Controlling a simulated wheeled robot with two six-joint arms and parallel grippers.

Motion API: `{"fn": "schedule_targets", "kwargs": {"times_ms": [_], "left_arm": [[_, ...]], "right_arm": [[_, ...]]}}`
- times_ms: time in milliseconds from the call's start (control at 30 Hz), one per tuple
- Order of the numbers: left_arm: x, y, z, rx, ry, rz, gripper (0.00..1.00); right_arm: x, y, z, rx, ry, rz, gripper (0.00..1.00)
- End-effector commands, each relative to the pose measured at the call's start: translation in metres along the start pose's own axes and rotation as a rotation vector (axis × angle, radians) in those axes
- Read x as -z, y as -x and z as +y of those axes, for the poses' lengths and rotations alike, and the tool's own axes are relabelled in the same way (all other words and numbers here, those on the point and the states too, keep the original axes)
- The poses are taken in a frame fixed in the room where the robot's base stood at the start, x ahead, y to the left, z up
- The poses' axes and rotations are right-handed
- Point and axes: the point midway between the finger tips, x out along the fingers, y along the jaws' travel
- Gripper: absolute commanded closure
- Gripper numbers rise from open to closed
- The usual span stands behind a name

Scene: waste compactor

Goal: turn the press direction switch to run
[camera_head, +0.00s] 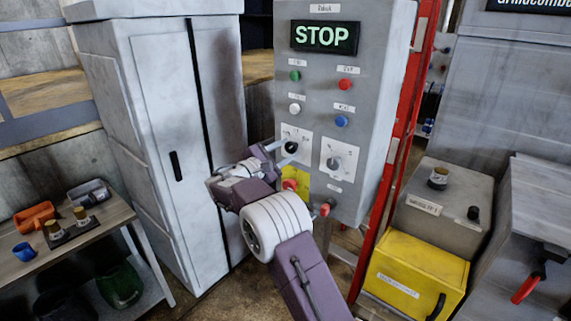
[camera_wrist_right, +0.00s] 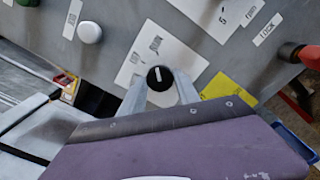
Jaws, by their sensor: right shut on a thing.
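The grey control panel (camera_head: 305,100) carries two rotary switches on white plates. The left switch, a black knob (camera_head: 291,147) with a white pointer line, also shows in the right wrist view (camera_wrist_right: 160,77). My right gripper (camera_head: 280,148) is at this left knob, with its two fingers on either side of it, shut on it. In the right wrist view the pointer line runs nearly straight up in the picture. The plate's labels are too blurred to read. The second switch (camera_head: 334,163) is to the right, untouched. My left gripper is not in view.
A lit display (camera_head: 325,37) reads STOP. Green (camera_head: 295,76), red (camera_head: 345,85), white (camera_head: 294,109) and blue (camera_head: 341,121) buttons sit above the switches. A red emergency button (camera_head: 290,185) on yellow is just below my gripper. A grey cabinet (camera_head: 160,130) stands left; a red post (camera_head: 392,170) stands right.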

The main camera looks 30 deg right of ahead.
Motion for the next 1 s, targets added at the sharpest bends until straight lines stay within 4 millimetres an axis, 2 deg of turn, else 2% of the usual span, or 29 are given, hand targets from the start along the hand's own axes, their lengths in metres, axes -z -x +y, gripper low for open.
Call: {"fn": "schedule_targets", "kwargs": {"times_ms": [33, 233, 833, 867, 900, 1000], "left_arm": [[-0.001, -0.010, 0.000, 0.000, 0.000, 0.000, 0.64], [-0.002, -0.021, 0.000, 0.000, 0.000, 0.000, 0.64], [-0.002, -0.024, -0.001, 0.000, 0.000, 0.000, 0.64], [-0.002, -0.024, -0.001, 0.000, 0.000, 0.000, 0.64], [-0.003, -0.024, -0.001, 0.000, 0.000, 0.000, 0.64], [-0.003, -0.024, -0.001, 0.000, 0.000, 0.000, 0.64]], "right_arm": [[0.003, 0.000, -0.003, -0.001, -0.026, -0.001, 1.00], [0.001, 0.000, -0.002, 0.001, -0.092, -0.001, 1.00], [0.000, 0.000, 0.000, 0.001, -0.124, 0.000, 1.00], [0.000, 0.000, 0.000, 0.001, -0.123, 0.000, 0.54], [0.000, 0.000, 0.000, 0.001, -0.123, 0.000, 0.43], [0.000, 0.000, 0.000, 0.001, -0.123, 0.000, 0.41]]}}
